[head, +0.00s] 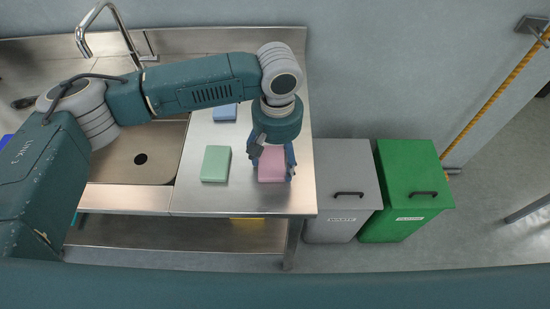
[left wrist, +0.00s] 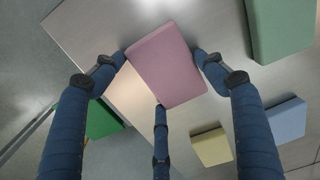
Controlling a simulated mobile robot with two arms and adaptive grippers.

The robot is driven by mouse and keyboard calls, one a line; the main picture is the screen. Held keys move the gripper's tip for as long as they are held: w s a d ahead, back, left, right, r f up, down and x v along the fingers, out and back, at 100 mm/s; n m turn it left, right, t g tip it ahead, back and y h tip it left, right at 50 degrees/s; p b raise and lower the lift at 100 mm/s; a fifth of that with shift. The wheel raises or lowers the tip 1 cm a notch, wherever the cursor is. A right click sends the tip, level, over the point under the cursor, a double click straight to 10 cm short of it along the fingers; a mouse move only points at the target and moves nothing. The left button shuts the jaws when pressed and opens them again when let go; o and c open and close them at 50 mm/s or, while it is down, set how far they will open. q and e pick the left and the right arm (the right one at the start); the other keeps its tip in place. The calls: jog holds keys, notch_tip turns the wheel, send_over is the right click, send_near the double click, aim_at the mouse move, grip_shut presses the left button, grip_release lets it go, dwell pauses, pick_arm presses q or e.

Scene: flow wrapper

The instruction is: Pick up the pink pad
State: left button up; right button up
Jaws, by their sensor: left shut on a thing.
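The pink pad (head: 272,165) is at the right end of the steel counter (head: 240,200) in the head view. My left gripper (head: 272,168) points down over it and is shut on it, with fingers at its left and right sides. In the left wrist view the pink pad (left wrist: 167,65) sits between the blue fingers of my left gripper (left wrist: 160,75), and a third finger reaches its near edge. I cannot tell whether the pad touches the counter. My right gripper is not in view.
A green pad (head: 216,164) lies left of the gripper and a blue pad (head: 225,112) lies behind. A yellow pad (left wrist: 211,147) shows in the left wrist view. A sink (head: 140,160) is on the left. A grey bin (head: 342,185) and green bin (head: 410,190) stand right of the counter.

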aim_at(277, 161)
pick_arm(q)
notch_tip(277, 161, up, 20)
jog(key=b, duration=0.2)
jog(key=shift+o, duration=0.4)
